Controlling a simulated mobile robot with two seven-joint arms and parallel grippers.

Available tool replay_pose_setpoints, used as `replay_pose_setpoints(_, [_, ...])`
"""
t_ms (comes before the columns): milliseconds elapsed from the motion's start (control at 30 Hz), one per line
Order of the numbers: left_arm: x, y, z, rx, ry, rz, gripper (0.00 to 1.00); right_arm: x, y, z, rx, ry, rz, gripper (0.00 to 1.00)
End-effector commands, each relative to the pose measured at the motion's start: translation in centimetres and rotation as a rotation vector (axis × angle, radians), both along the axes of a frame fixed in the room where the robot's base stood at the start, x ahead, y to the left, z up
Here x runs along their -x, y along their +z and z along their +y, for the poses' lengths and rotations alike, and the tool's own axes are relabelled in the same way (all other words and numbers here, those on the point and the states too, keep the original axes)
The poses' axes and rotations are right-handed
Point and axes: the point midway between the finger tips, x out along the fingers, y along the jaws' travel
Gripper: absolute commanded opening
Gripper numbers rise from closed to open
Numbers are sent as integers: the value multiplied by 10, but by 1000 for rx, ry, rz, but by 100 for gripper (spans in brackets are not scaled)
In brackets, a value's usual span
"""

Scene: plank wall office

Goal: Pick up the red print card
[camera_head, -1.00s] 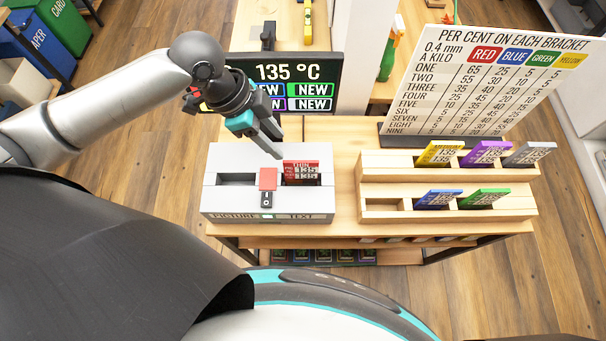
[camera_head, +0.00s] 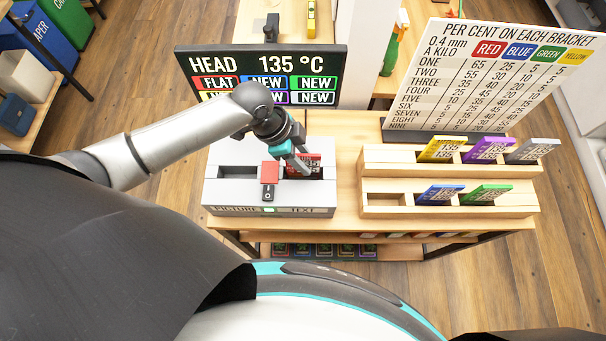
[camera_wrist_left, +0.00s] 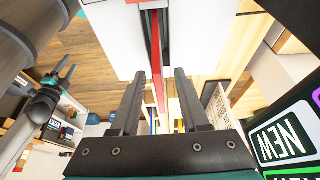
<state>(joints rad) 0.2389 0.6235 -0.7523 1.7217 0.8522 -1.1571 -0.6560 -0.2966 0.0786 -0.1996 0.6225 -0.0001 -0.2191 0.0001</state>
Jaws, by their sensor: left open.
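The red print card (camera_head: 312,162) stands in the right slot, the one by the word TEXT, of the white box (camera_head: 225,192). My left gripper (camera_head: 303,166) is open at the card, its fingers reaching down from the upper left and covering part of it. In the left wrist view the card shows edge-on as a thin red strip (camera_wrist_left: 158,75) between the two open fingers (camera_wrist_left: 157,100). I cannot tell whether either finger touches it.
A red switch block (camera_head: 270,172) sits between the box's two slots; the left slot is empty. A wooden rack (camera_head: 375,160) on the right holds yellow, purple, grey, blue and green cards. A sign (camera_head: 330,60) reading 135 °C stands behind the box.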

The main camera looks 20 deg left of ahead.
Motion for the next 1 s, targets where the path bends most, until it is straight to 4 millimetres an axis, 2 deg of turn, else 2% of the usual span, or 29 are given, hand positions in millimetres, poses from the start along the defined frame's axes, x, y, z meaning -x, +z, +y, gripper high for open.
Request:
replay_pose_setpoints(200, [0, -1, 0, 0, 0, 0, 45, 2, 0, 0, 1, 0, 3, 50])
replay_pose_setpoints(600, [0, 0, 0, 0, 0, 0, 0, 4, 0, 0, 1, 0, 8, 50])
replay_pose_setpoints(1000, [0, 0, 0, 0, 0, 0, 0, 5, 0, 0, 1, 0, 9, 50])
